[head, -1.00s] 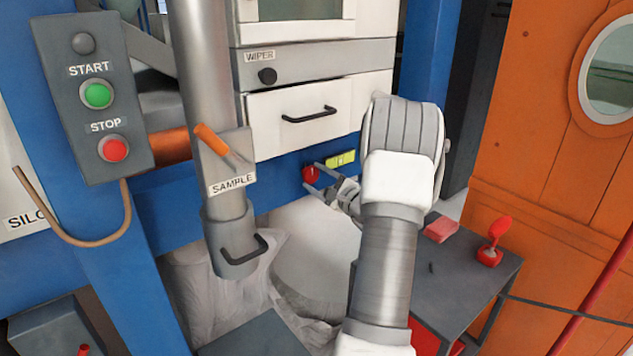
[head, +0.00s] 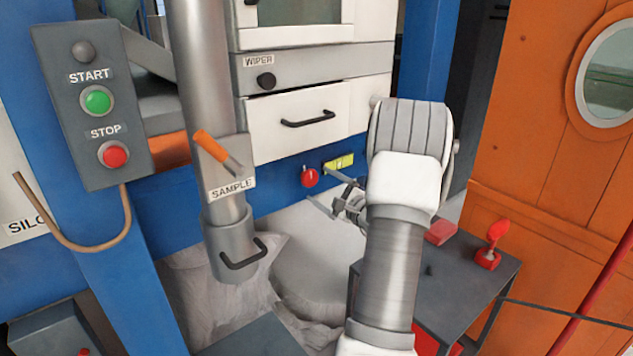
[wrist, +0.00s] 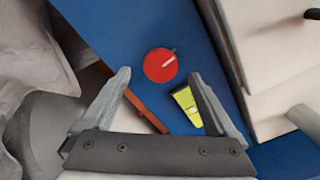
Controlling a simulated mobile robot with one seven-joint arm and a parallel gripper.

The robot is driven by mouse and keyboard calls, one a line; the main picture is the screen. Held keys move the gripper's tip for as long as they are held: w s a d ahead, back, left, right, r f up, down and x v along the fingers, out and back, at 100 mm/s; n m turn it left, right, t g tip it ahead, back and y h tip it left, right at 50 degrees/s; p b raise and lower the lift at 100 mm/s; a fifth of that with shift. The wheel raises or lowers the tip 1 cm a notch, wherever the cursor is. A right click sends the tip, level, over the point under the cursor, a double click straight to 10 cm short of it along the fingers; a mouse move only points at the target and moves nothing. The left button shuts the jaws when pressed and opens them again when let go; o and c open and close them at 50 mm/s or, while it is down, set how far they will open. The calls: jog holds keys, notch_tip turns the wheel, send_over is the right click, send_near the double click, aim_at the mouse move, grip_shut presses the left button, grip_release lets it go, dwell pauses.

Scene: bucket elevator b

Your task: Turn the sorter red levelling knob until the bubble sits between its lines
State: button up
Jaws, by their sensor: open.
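The red levelling knob (head: 309,177) sits on the blue frame below the white drawer. In the wrist view the red knob (wrist: 160,65) has a pale pointer line and lies ahead of the fingertips, apart from them. The yellow-green bubble level (head: 339,163) is just right of the knob. It also shows in the wrist view (wrist: 187,107), partly beside the right finger; its bubble and lines are too small to read. My gripper (head: 332,193) is open and empty, right of and below the knob in the head view. It also shows in the wrist view (wrist: 163,92).
A white drawer (head: 296,120) with a black handle is above the knob. The sample pipe (head: 225,215) stands to the left. A white sack (head: 320,265) is below. A grey table (head: 440,290) with red items stands at the right.

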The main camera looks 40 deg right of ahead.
jog(key=s+a+p, duration=0.1)
jog(key=s+p, duration=0.1)
jog(key=s, duration=1.2)
jog(key=shift+s+a, duration=0.15)
jog(key=shift+a, duration=0.1)
jog(key=shift+a, duration=0.1)
